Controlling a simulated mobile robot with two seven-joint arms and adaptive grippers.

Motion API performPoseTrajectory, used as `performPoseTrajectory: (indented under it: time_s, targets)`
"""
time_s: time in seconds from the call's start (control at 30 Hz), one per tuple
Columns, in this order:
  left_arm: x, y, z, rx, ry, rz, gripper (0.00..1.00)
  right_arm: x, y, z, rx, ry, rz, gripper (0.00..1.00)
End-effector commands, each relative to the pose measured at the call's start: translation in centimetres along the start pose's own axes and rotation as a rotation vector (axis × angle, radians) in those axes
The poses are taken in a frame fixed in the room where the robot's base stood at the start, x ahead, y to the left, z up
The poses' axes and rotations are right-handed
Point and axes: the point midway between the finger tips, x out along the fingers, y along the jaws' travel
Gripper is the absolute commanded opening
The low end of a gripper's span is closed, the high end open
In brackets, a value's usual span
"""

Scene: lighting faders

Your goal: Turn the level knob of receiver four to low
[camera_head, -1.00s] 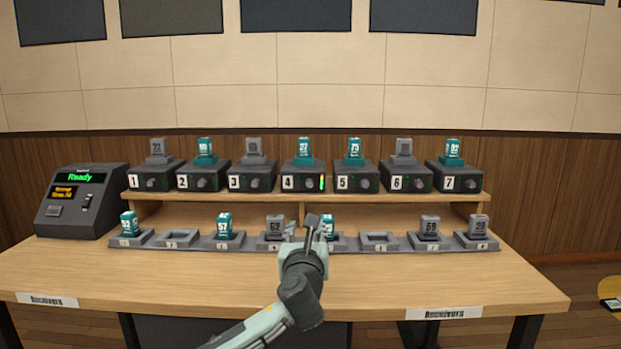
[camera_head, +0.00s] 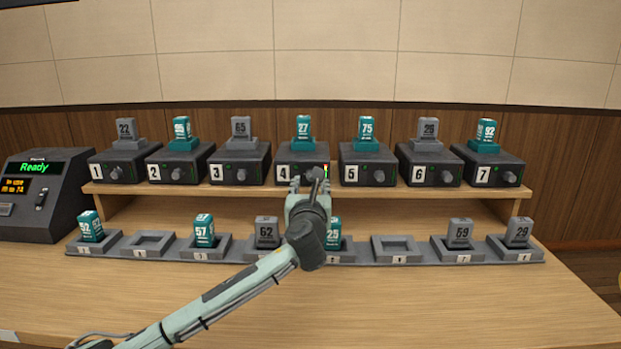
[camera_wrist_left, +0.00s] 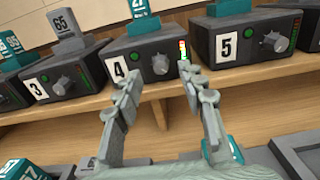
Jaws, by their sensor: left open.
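Receiver four (camera_head: 284,171) is a dark box on the shelf with a white 4 label and a teal pack marked 27 on top. Its level knob (camera_wrist_left: 160,64) shows in the left wrist view, with a lit green-to-red level bar (camera_wrist_left: 183,50) to its right. In the head view my gripper and wrist hide part of the receiver's front. My left gripper (camera_wrist_left: 158,90) is open and empty, its two fingers apart below and either side of the knob in the picture. It also shows in the head view (camera_head: 308,184). No contact with the knob is visible. My right gripper is not in view.
Receiver three (camera_head: 240,164) and receiver five (camera_head: 367,164) stand close on either side. Below the shelf, a row of dock trays (camera_head: 398,249) holds several packs, some trays empty. A console (camera_head: 40,190) reading Ready stands at the left.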

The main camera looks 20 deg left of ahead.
Motion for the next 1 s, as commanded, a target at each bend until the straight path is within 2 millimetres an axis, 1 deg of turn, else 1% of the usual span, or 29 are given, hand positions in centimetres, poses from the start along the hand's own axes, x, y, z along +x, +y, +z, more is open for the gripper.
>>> performPoseTrajectory:
  time_s: [0.03,0.1,0.2,0.33,0.57,0.9,1.0]
  targets:
    - [0.8,0.0,0.1,0.000,0.001,0.002,0.40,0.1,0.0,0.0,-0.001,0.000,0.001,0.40]
    - [1.8,0.0,0.1,0.000,0.001,0.001,0.40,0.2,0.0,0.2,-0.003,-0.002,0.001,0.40]
    - [2.8,0.0,0.0,-0.001,0.001,0.001,0.40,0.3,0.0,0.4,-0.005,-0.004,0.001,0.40]
    - [3.5,0.0,0.0,-0.001,0.001,0.001,0.40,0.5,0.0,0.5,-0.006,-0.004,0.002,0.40]
    - [3.5,0.0,0.0,-0.001,0.001,0.000,0.40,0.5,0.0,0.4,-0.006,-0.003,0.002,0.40]
    - [3.5,0.0,-0.1,-0.001,0.001,0.000,0.00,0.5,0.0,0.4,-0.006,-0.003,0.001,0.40]
    - [3.5,0.0,-0.1,0.000,0.001,0.000,0.00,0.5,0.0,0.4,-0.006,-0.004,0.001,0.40]
